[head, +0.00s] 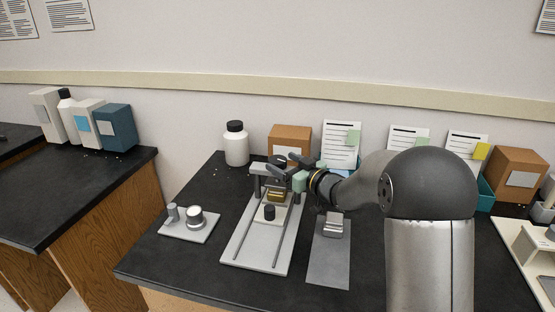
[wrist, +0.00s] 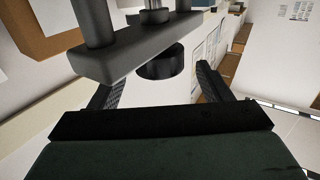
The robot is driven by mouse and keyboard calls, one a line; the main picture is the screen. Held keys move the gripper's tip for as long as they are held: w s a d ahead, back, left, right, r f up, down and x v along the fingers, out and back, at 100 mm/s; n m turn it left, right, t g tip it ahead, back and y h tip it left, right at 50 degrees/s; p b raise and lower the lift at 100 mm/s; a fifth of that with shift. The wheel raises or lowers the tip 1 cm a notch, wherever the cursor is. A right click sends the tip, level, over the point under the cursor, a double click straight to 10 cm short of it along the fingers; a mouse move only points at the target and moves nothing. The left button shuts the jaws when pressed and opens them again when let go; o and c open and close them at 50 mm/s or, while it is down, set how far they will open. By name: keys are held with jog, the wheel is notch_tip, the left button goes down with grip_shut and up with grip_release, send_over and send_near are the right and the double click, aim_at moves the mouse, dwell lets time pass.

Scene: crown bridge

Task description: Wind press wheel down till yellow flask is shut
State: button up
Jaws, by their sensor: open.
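The press (head: 256,183) stands on a pale base plate with two rails on the dark bench. The yellow flask (head: 275,196) sits under its dark crossbar, partly hidden; I cannot tell whether it is shut. My gripper (head: 291,164) is at the top of the press, from the right, with its dark fingers apart. In the wrist view, a round black part (wrist: 161,64), seemingly the press wheel, shows between the open fingers beside the grey crossbar (wrist: 130,50). I see no clear finger contact with it. In the head view the fingers partly cover the wheel.
A black knob (head: 269,212) stands on the carriage in front of the flask. A small plate with metal cylinders (head: 190,223) lies left, a grey plate (head: 329,262) right. A white bottle (head: 236,146) and brown box (head: 290,138) stand behind. The front left bench is clear.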

aim_at(284, 163)
jog(key=shift+x, duration=1.7)
jog(key=c, duration=1)
jog(key=shift+o, duration=0.2)
